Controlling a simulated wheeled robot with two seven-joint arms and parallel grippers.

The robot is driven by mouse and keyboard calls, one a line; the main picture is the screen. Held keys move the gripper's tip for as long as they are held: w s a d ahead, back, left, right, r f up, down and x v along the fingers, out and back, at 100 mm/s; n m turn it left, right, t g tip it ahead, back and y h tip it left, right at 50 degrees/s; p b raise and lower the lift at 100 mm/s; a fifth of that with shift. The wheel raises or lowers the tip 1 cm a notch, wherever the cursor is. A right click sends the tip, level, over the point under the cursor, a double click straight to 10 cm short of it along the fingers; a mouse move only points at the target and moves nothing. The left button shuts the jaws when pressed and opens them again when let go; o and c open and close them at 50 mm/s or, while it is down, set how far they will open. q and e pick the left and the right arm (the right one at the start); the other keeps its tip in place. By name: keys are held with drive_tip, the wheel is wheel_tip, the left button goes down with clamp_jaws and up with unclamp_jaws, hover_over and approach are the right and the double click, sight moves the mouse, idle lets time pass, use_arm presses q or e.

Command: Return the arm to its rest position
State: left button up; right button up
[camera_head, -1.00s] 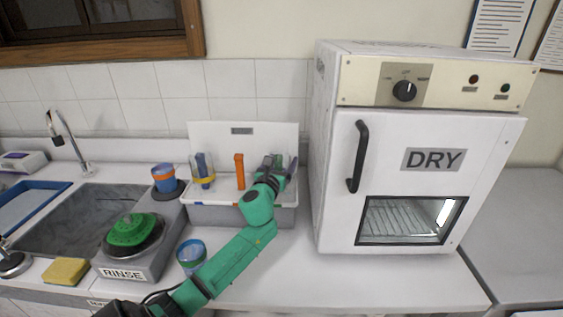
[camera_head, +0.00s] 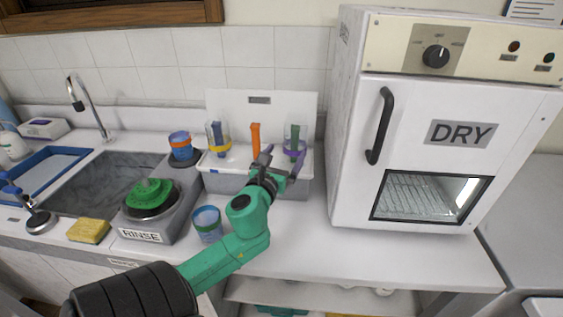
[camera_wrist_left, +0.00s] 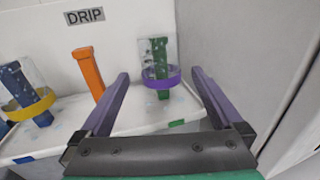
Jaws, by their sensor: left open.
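My left gripper (camera_head: 284,168) is at the front right of the drip rack (camera_head: 232,183). In the left wrist view its two purple fingers (camera_wrist_left: 160,88) are spread apart with nothing between them. A clear beaker with a purple band and a green stick in it (camera_wrist_left: 158,80) stands on the rack beyond the fingertips. It also shows in the head view (camera_head: 296,138). My left arm comes in from the lower left with a green forearm. My right gripper is not in view.
An orange post (camera_head: 255,138) and a yellow-banded beaker (camera_head: 217,135) stand on the rack. The DRY oven (camera_head: 440,160) is at right. A blue cup (camera_head: 207,223) stands before the rack. The RINSE unit (camera_head: 140,236), sponge (camera_head: 88,231) and sink (camera_head: 95,188) are at left.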

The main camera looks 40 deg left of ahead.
use_arm(q)
drive_tip(key=shift+v, duration=1.15)
